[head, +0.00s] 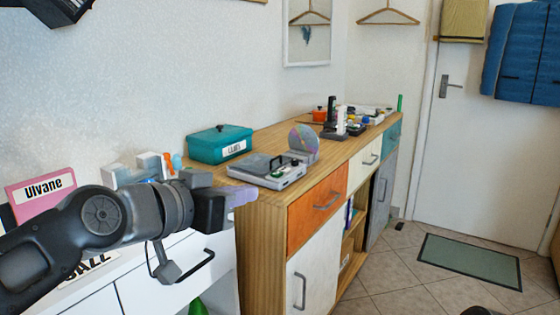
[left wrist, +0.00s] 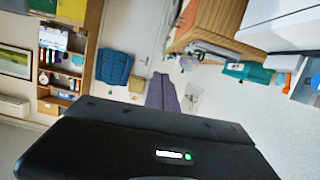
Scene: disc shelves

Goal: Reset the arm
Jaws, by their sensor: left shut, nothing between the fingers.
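My left arm comes in from the left in the head view, and its gripper (head: 243,196) is shut and empty. It hangs in the air in front of the white drawer unit and near the left end of the wooden sideboard (head: 262,208). In the left wrist view the shut fingers (left wrist: 162,95) show purple-grey above the dark gripper body, with nothing between them. My right gripper is not clearly in view.
On the sideboard stand a teal labelled box (head: 220,145), a grey disc player (head: 266,170) with an upright disc (head: 303,139), and several small items behind. A pink "Ulvane" case (head: 41,192) is at left. The tiled floor (head: 390,270) is mostly clear, with a green mat (head: 468,261) by the door.

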